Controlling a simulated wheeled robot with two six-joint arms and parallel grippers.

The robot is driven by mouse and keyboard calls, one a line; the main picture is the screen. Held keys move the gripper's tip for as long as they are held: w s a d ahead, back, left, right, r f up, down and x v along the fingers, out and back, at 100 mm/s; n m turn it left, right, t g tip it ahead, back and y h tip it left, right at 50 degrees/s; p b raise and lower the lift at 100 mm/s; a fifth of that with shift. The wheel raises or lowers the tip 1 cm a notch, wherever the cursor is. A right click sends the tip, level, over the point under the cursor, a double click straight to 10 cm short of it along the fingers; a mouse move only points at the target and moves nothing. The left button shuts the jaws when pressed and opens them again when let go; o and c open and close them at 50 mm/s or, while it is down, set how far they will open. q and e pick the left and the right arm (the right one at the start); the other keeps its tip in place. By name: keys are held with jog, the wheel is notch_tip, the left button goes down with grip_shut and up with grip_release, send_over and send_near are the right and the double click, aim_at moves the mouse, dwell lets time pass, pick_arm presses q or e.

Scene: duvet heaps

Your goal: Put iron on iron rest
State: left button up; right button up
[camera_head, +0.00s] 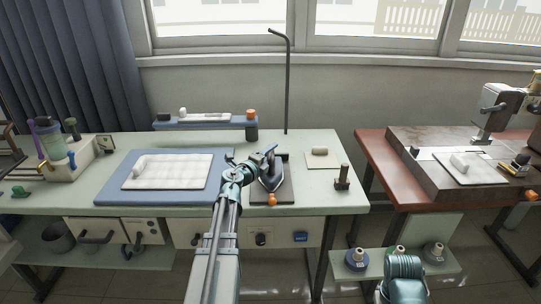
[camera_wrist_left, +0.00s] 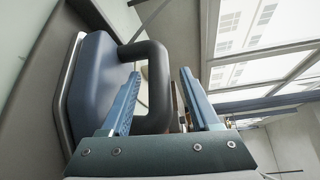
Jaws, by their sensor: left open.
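The iron (camera_head: 271,180), with a blue-grey body and a dark handle, sits on a dark flat plate (camera_head: 287,194), which looks like the iron rest, at the right part of the pale green table. My left gripper (camera_head: 264,158) is at the iron's handle. In the left wrist view the iron (camera_wrist_left: 92,85) shows large, with its dark loop handle between the two blue fingers of my open left gripper (camera_wrist_left: 160,95). The fingers stand apart on either side of the handle; I cannot tell whether either touches it.
A blue ironing mat (camera_head: 112,196) with a folded white checked cloth (camera_head: 168,171) lies left of the iron. A thin dark pole (camera_head: 287,90) rises behind it. A small dark stand (camera_head: 342,178) is at the right edge. A reddish table (camera_head: 375,160) stands further right.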

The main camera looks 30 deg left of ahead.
pick_arm(q)
jog(key=shift+r, duration=0.2)
jog(key=s+r+p, duration=0.1)
jog(key=s, duration=1.1)
